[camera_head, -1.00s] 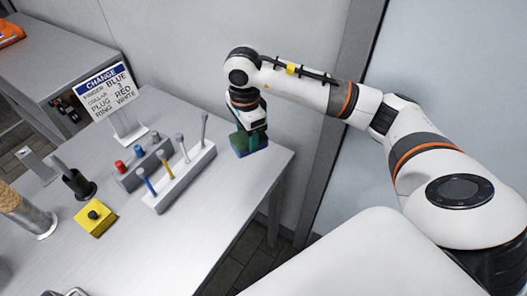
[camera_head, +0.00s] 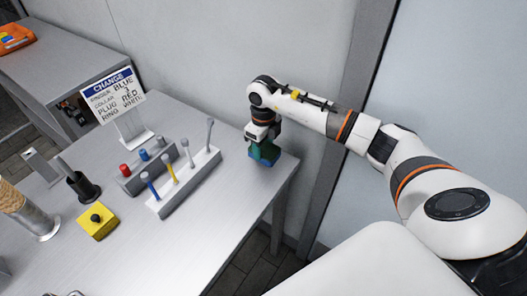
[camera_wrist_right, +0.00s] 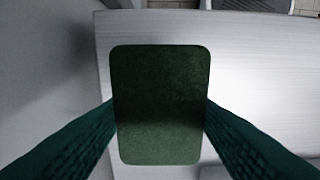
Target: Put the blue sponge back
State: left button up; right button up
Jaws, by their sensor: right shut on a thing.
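The blue sponge (camera_head: 265,158) is at the far right corner of the table, low over the top or on it; I cannot tell if it touches. My right gripper (camera_head: 263,149) points down and is shut on it. In the right wrist view the sponge's dark green upper face (camera_wrist_right: 161,105) lies between the two green fingers (camera_wrist_right: 160,120), one on each side. The sponge's lower side is hidden there. My left gripper is not in view.
A white rack of upright tools (camera_head: 190,182) stands left of the sponge, with a grey plug block (camera_head: 148,172) behind. A sign (camera_head: 113,95), a yellow button box (camera_head: 98,222) and a dark holder (camera_head: 84,187) stand further left. The table's front right is bare.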

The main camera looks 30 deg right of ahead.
aim_at(264, 148)
notch_tip(264, 148, down, 3)
jog(key=shift+f, duration=0.1)
jog(key=shift+f, duration=0.2)
jog(key=o, duration=0.9)
jog(key=shift+r, duration=0.1)
jog(key=shift+o, duration=0.2)
